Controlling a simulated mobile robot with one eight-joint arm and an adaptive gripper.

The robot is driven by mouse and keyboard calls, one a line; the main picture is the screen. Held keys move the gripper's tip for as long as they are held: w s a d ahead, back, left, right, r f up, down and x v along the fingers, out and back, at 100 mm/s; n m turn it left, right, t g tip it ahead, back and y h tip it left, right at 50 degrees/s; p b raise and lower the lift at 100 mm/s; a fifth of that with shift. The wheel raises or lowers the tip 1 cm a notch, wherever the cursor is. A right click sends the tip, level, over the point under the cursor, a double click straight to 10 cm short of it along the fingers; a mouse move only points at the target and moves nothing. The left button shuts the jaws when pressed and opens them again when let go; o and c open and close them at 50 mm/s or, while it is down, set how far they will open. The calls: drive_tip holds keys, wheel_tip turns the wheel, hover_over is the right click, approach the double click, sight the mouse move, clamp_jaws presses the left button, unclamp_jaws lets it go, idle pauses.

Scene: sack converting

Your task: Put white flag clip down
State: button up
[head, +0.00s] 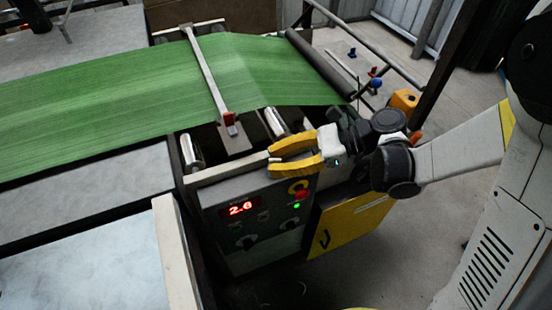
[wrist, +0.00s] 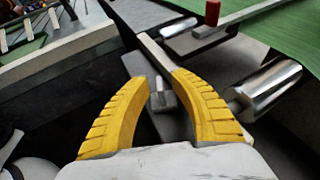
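My gripper (head: 270,161) has two yellow fingers over the front rail of the machine, beside the control box. In the wrist view its fingertips (wrist: 160,80) are apart, with a small pale grey piece (wrist: 165,100) between them. This piece may be the white flag clip, but it is too small to be sure. I cannot tell whether both fingers touch it or whether it rests on the rail. No flag shows clearly on it.
A green woven web (head: 100,95) runs across the machine, with a slim metal bar (head: 205,70) over it. The control box (head: 240,235) shows a red 2.6. Metal rollers (wrist: 265,88) lie close to the fingers. The pale rail (head: 225,170) runs under them.

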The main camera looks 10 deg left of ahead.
drive_tip(key=shift+d+r, duration=0.1)
drive_tip(key=shift+r, duration=0.15)
drive_tip(key=p+v, duration=0.4)
drive_tip(key=v, duration=0.8)
drive_tip(key=shift+f, duration=0.1)
idle(1.4)
